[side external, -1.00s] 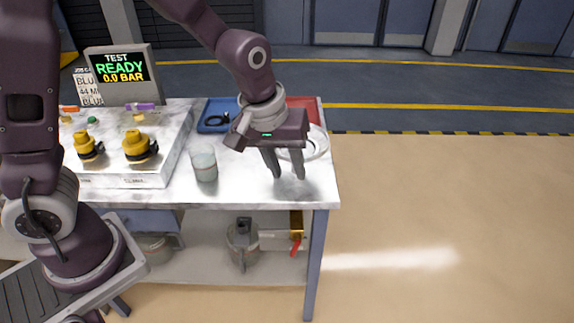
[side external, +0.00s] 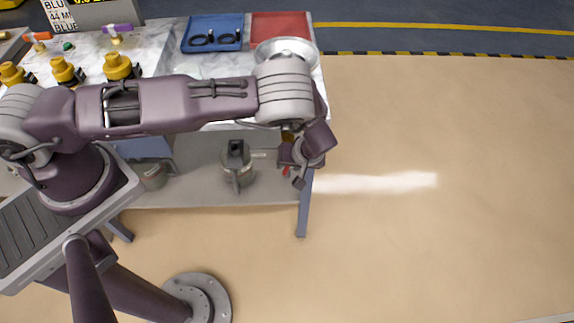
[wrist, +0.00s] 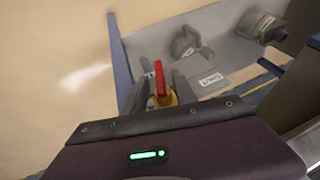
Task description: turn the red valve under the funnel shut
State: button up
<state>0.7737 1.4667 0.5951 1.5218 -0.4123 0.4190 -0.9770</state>
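The red valve handle (wrist: 159,78) stands out from a brass-yellow body (wrist: 165,99) in the wrist view. In the side view only a small red piece of it (side external: 286,172) shows beneath the tabletop, mostly hidden by my gripper. My gripper (wrist: 160,84) is open, with one finger on each side of the handle. I see no clear contact with it. In the side view my gripper (side external: 299,172) is low by the right table leg. The pale round funnel (side external: 285,48) sits at the bench's right end, partly covered by my arm.
The table leg (side external: 305,205) is close to my gripper. Lidded grey cans (side external: 237,165) stand on the lower shelf (side external: 200,190). Blue (side external: 213,30) and red (side external: 281,25) trays lie on the bench, left and back of the funnel. The floor to the right is clear.

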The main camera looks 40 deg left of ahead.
jog(key=shift+x, duration=1.55)
grip_shut()
jog(key=shift+r, duration=0.1)
jog(key=shift+w, duration=0.1)
jog(key=shift+a+g+y, duration=0.15)
jog(key=shift+g+y, duration=0.35)
jog(key=shift+y, duration=0.2)
jog(key=shift+s+a+r+m+g+y, duration=0.15)
jog(key=shift+m+g+y, duration=0.1)
jog(key=shift+g+y, duration=0.2)
jog(key=shift+s+a+r+m+g+y, duration=0.1)
jog(key=shift+m+g+y, duration=0.15)
jog(key=shift+g+y, duration=0.15)
